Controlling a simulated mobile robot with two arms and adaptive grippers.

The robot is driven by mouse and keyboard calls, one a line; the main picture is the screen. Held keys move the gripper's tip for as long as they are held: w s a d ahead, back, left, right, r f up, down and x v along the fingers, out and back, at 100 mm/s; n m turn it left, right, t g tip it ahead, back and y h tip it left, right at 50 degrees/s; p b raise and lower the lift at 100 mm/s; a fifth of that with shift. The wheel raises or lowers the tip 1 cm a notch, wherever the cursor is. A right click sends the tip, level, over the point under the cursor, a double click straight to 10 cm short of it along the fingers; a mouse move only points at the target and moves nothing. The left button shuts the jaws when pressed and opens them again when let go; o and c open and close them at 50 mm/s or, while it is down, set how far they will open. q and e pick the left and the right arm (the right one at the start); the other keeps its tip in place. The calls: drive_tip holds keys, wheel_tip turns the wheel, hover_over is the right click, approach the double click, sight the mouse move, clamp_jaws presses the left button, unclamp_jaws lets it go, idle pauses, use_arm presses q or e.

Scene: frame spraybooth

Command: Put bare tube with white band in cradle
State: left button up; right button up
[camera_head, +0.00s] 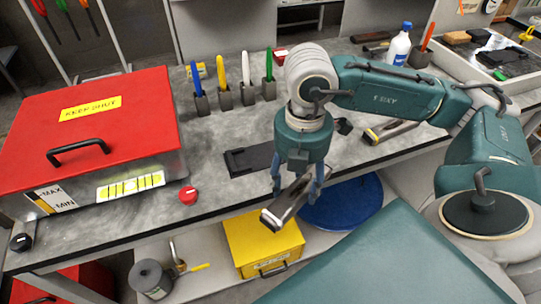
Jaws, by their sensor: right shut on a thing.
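My right gripper (298,188) comes in from the right and points down near the table's front edge. It is shut on a bare grey metal tube (285,204), held tilted in front of the edge. I cannot make out a white band on it; the fingers cover part of it. A low black piece (246,161), perhaps the cradle, lies on the table just behind and left of the gripper, partly hidden by it. Another metal tube (391,131) with a yellow mark lies on the table to the right. My left gripper is not in view.
A red lidded box (100,120) fills the table's left side, with a red knob (188,195) beside it. Several coloured sticks stand in dark holders (225,99) at the back. A yellow box (262,242) and blue round thing (342,202) lie below the table edge.

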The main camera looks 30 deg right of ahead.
drive_tip(key=m, duration=0.3)
drive_tip(key=shift+s+d+f+m, duration=0.1)
drive_tip(key=shift+d+f+m, duration=0.2)
drive_tip(key=shift+d+m, duration=0.1)
drive_tip(key=shift+m, duration=0.8)
drive_tip(key=p, duration=0.5)
hover_over(271, 150)
drive_tip(key=shift+f+p, duration=0.2)
drive_tip(key=shift+p, duration=0.1)
wheel_tip(271, 150, down, 3)
drive_tip(key=shift+p, duration=0.6)
drive_tip(key=shift+f, duration=0.15)
drive_tip(key=shift+f, duration=0.1)
drive_tip(key=o, duration=1.3)
